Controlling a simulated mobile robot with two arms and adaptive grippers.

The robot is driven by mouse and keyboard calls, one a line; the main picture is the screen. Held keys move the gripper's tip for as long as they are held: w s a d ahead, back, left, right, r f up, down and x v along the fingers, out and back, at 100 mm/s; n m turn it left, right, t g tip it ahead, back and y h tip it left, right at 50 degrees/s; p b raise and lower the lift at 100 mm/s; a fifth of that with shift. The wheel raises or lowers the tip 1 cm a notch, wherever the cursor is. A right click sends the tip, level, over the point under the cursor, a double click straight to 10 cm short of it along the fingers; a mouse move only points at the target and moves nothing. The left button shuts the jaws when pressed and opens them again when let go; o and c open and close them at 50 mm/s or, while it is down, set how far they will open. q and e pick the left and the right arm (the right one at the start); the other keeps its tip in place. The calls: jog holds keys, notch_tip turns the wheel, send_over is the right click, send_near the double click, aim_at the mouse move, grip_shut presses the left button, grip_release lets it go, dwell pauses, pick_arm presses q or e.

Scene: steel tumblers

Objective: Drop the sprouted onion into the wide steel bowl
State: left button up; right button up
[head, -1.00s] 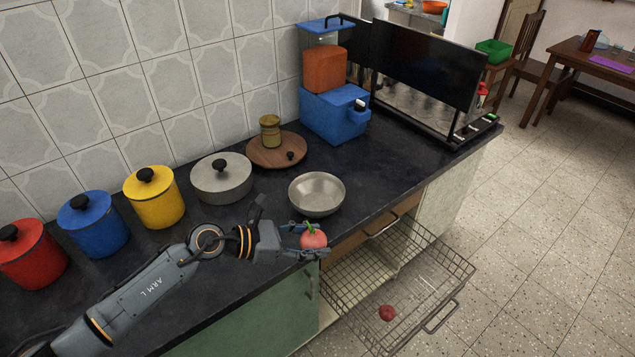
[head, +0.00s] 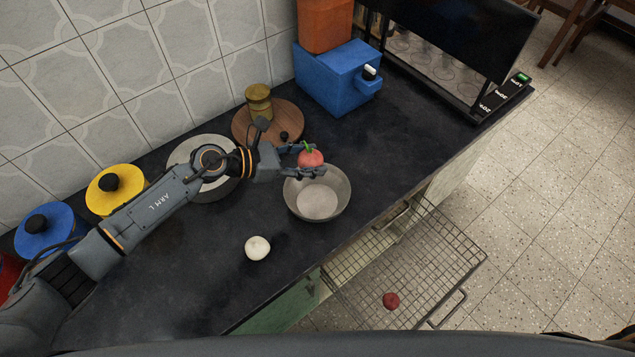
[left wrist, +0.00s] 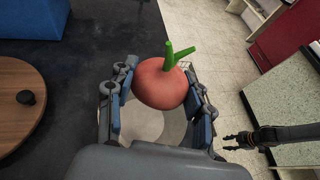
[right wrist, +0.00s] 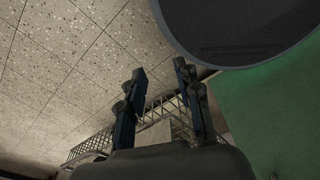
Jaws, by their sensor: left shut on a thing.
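The sprouted onion (head: 311,160) is round and reddish with a green sprout. My left gripper (head: 318,161) is shut on it, one finger on each side. It holds the onion above the far part of the wide steel bowl (head: 335,201), which stands on the dark counter and looks empty. In the left wrist view the onion (left wrist: 160,84) hides part of the bowl (left wrist: 140,120) below it. My right gripper (right wrist: 158,85) is open and empty in its wrist view, near a wire basket.
A white round bulb (head: 257,248) lies on the counter in front of the bowl. A wooden board (head: 288,112) with a jar (head: 259,99) is behind. A pulled-out wire basket (head: 440,245) holds a red item (head: 391,300). Lidded pots stand left.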

pick_arm(q)
jog(key=shift+s+f+b, duration=0.65)
jog(key=shift+f, duration=0.05)
jog(key=f+b, duration=0.1)
jog(key=f, duration=0.1)
jog(key=f+b, duration=0.1)
jog(key=f, duration=0.1)
jog(key=shift+w+b, duration=0.3)
jog(key=shift+w, duration=0.05)
jog(key=o, duration=1.3)
jog(key=shift+w, duration=0.1)
jog(key=v, duration=1.2)
jog(key=shift+f, duration=0.1)
